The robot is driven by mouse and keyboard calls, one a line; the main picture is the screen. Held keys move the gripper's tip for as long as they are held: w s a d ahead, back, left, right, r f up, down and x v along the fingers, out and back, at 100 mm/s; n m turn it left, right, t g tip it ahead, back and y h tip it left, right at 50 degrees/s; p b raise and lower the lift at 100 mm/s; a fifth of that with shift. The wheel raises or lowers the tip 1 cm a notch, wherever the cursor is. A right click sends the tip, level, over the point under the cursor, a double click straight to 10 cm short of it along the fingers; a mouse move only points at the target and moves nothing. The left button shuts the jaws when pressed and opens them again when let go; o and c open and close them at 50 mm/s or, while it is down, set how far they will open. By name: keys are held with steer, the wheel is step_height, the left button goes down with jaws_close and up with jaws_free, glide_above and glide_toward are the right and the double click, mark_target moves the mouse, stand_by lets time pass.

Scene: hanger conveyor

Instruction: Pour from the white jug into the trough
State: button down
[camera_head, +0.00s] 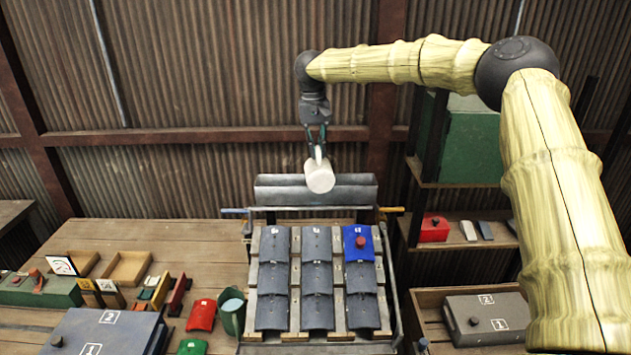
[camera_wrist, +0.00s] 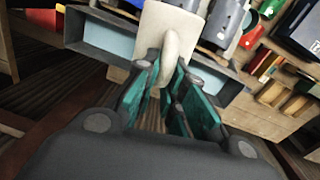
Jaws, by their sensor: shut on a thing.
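The white jug (camera_head: 320,177) hangs from my gripper (camera_head: 318,143) and looks tilted in the head view. In the wrist view my gripper (camera_wrist: 165,95) is shut on the handle of the white jug (camera_wrist: 168,28). The long grey trough (camera_head: 275,192) lies at the upper end of the tiled rack, just below the jug in the picture. In the wrist view the trough (camera_wrist: 75,28) shows on both sides of the jug, with a pale blue inside. The jug hides its middle. I cannot see the jug's contents or any stream.
Grey tiles (camera_head: 316,277) and one blue tile (camera_head: 357,243) with a red knob lie on the sloped rack. A green bucket (camera_head: 232,315) and a red tile (camera_head: 201,314) are to its left. A shelf with a green box (camera_head: 472,140) stands at the right.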

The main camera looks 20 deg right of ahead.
mark_target(318, 150)
steer(key=shift+w, duration=0.15)
steer(key=shift+d+f, duration=0.1)
steer(key=shift+f, duration=0.05)
steer(key=shift+b, duration=0.7)
steer(key=shift+s+b, duration=0.4)
steer(key=shift+b, duration=0.2)
steer(key=s+t+b, duration=0.1)
steer(key=b, duration=0.1)
steer(key=s+t+b, duration=0.1)
steer(key=s+r+t+b, duration=0.1)
steer(key=b, duration=0.1)
steer(key=shift+a+t+h+b, duration=0.3)
steer(key=shift+a+h, duration=0.1)
steer(key=shift+s+a+r+t+b, duration=0.1)
steer(key=shift+s+r+t+b, duration=0.3)
steer(key=shift+s+t+b, duration=0.15)
steer(key=shift+w, duration=0.15)
steer(key=shift+f, duration=0.1)
